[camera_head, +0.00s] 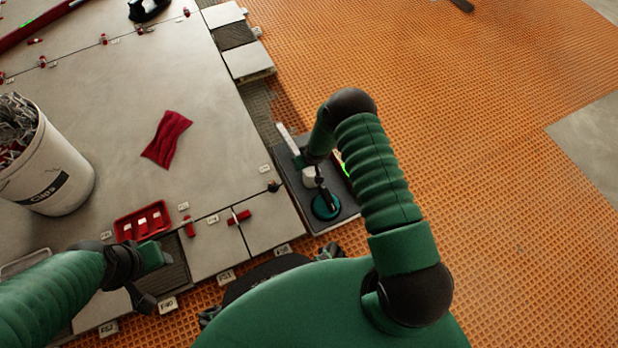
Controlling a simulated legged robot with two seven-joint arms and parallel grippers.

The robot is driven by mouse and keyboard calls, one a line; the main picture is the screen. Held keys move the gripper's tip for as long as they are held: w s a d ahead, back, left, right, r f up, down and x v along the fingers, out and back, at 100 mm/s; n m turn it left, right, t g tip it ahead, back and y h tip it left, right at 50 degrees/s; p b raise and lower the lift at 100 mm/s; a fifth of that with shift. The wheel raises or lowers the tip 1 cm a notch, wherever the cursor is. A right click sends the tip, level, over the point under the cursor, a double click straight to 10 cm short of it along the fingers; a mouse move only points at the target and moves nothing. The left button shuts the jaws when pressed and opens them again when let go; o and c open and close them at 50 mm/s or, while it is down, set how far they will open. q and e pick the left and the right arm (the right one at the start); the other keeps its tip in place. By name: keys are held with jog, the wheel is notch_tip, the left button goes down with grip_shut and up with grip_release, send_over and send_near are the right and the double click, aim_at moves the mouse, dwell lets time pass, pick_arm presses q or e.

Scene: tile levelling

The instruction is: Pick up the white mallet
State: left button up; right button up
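The white mallet (287,138) lies on a dark grey board (346,207) right of the tiled floor. Its pale handle points up-left, and a whitish block that looks like its head shows lower down. My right gripper (312,178) is over the board, close to the mallet. My own arm partly covers it, so I cannot tell whether its fingers are open or touch the mallet. My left gripper (158,277) is low at the left, below the red tray, with its fingers spread and nothing between them.
A teal round suction cup (326,206) sits on the board near my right gripper. A white bucket of clips (70,190), a red cloth (166,138) and a red tray (121,228) with wedges are on the tiles. The orange mat (480,150) at right is mostly clear.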

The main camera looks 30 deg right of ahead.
jog(key=shift+w+f, duration=0.1)
jog(key=shift+f, duration=0.05)
jog(key=shift+c, duration=0.5)
grip_shut()
